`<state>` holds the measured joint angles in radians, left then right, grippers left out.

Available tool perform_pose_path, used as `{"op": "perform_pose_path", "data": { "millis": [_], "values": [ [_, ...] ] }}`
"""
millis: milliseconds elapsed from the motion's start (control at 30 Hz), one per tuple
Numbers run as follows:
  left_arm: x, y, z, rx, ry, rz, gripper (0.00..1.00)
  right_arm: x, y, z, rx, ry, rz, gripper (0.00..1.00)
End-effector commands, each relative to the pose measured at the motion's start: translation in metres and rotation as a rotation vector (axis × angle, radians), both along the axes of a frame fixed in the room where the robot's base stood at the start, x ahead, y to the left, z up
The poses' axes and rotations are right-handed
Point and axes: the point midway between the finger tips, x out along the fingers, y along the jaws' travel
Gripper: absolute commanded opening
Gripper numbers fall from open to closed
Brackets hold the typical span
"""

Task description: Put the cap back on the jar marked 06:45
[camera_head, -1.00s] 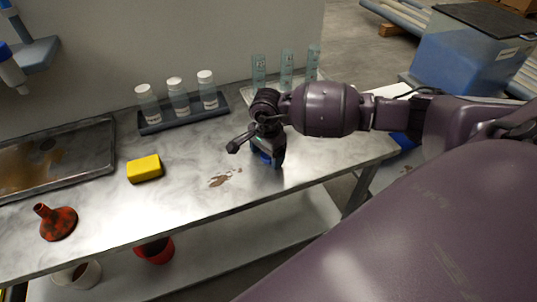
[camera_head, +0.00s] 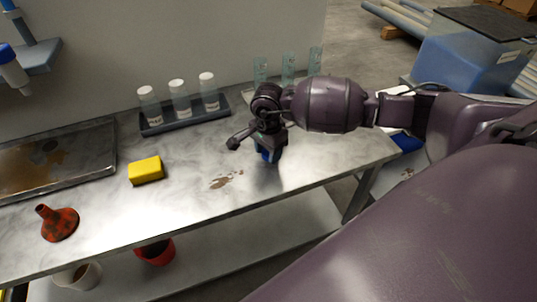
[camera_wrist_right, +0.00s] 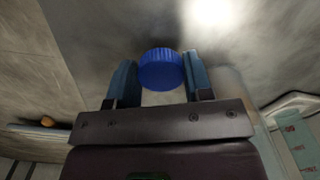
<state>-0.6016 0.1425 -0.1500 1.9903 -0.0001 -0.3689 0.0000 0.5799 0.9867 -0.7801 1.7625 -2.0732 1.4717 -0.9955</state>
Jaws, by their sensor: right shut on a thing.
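My right gripper (camera_wrist_right: 161,77) is shut on a blue ridged cap (camera_wrist_right: 161,69), held between its two fingers. In the head view the right gripper (camera_head: 268,150) is over the front right part of the bench, with a little blue showing below it. No jar shows under the cap, though the arm and fingers hide part of that spot. Three jars with white tops (camera_head: 150,106), (camera_head: 181,100), (camera_head: 209,93) stand upright in a dark rack (camera_head: 184,121) at the back. Their labels are too small to read, so I cannot tell which jar is marked 06:45. My left gripper is out of view.
A yellow sponge (camera_head: 146,170), a rusty red funnel (camera_head: 60,223) and a stained tray (camera_head: 97,175) are on the left. Graduated cylinders (camera_head: 288,68) stand behind my right gripper. A brown spill (camera_head: 226,180) lies on the bench. The bench between sponge and gripper is otherwise clear.

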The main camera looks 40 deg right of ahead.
Motion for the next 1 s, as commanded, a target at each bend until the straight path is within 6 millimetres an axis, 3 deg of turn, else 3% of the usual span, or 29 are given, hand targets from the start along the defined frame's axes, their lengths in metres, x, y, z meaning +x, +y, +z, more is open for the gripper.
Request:
{"op": "perform_pose_path", "data": {
  "millis": [400, 600, 800, 1000],
  "values": [
    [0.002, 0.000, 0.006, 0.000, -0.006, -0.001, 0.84, 0.001, -0.001, 0.105, -0.003, -0.005, 0.001, 0.21],
    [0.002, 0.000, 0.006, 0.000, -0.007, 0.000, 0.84, 0.000, 0.000, 0.147, -0.001, -0.003, 0.001, 0.21],
    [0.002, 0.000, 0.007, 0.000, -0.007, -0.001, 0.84, 0.000, 0.000, 0.172, -0.002, -0.001, 0.001, 0.21],
    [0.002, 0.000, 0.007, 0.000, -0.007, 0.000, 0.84, 0.000, 0.000, 0.180, 0.000, 0.000, 0.001, 0.21]
  ]
}}
